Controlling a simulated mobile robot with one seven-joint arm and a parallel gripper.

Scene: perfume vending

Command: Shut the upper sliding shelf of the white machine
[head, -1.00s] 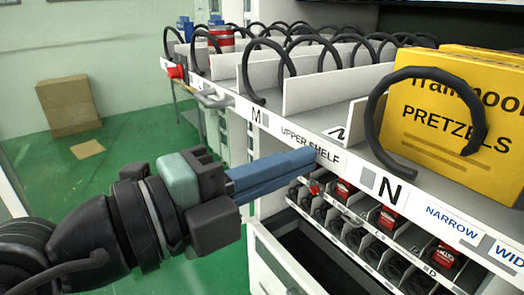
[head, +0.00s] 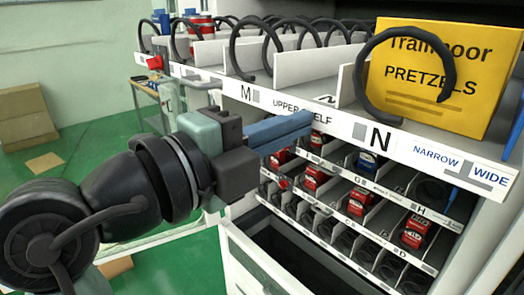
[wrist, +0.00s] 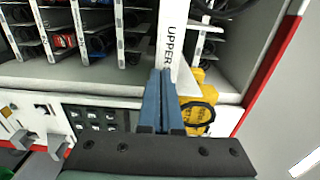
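The upper shelf (head: 345,128) of the white machine sticks out beyond the rows beneath it. Its white front strip bears the labels M, UPPER SHELF and N. My gripper (head: 308,120) has its blue fingers pressed together with nothing between them. The fingertips are at the front strip by the UPPER SHELF label and hide part of it. The wrist view also shows the shut fingers (wrist: 163,72) at the strip (wrist: 172,25). They touch it or nearly so; I cannot tell which.
A yellow pretzel box (head: 440,80) stands on the upper shelf beside black coils. Lower rows (head: 345,195) hold red packs and coils. An open white drawer (head: 255,262) juts out below. A cardboard box (head: 25,115) stands on the green floor at left.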

